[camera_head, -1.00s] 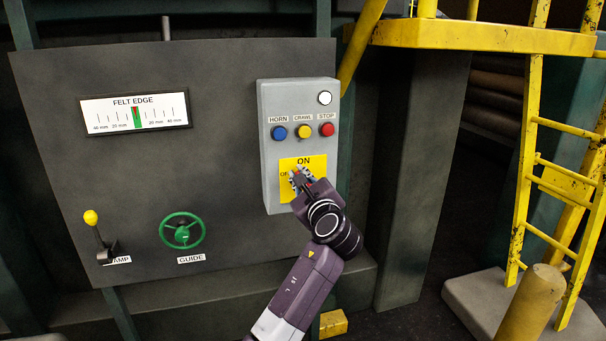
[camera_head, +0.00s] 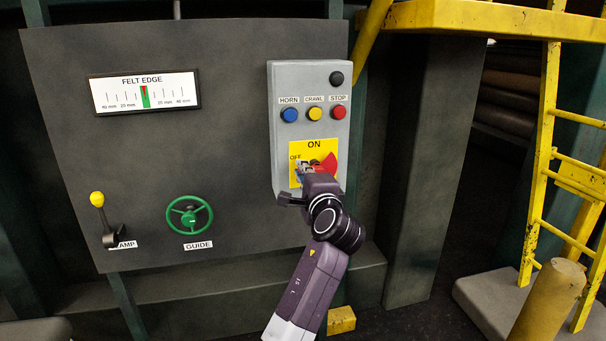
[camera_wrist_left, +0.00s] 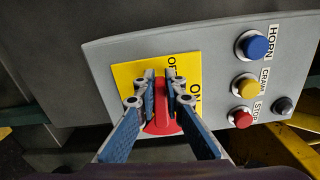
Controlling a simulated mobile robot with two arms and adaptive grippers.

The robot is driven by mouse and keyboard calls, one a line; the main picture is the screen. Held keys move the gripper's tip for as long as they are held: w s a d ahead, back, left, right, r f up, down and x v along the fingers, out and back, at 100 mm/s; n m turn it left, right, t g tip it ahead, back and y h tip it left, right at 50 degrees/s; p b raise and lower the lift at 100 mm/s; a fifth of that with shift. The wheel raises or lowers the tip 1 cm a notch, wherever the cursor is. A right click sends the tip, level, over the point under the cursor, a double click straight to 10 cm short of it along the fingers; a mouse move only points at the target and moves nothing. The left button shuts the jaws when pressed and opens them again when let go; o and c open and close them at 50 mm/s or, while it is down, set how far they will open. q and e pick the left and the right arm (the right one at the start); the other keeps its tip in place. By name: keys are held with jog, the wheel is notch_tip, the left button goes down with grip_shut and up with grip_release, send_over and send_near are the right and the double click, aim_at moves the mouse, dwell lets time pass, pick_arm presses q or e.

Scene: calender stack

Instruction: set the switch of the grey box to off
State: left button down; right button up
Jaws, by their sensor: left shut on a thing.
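The grey box (camera_head: 281,130) is mounted on the dark panel, with a yellow ON/OFF plate (camera_head: 300,148) near its bottom. The red switch (camera_head: 329,163) shows just right of my left gripper (camera_head: 305,170) in the head view. In the left wrist view my left gripper (camera_wrist_left: 163,88) is shut on the red switch (camera_wrist_left: 161,112), one finger on each side. The switch lies lengthwise in line with the OFF mark, whose lettering is partly hidden by the fingers. The lamp (camera_head: 336,79) at the box's top is dark. My right gripper is not in view.
Blue (camera_head: 290,115), yellow (camera_head: 314,114) and red (camera_head: 339,112) buttons sit above the plate. The panel also bears a green handwheel (camera_head: 189,215), a yellow-knobbed lever (camera_head: 98,199) and a felt-edge gauge (camera_head: 145,92). A yellow ladder (camera_head: 541,165) stands at right.

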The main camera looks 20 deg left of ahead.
pick_arm(q)
jog(key=shift+f+n+b, duration=0.3)
jog(key=shift+f+n, duration=0.1)
jog(key=shift+n, duration=0.2)
jog(key=c, duration=2)
grip_release()
jog(key=shift+r, duration=0.1)
jog(key=v, duration=0.7)
jog(key=shift+s+d, duration=0.15)
jog(key=shift+s, duration=0.05)
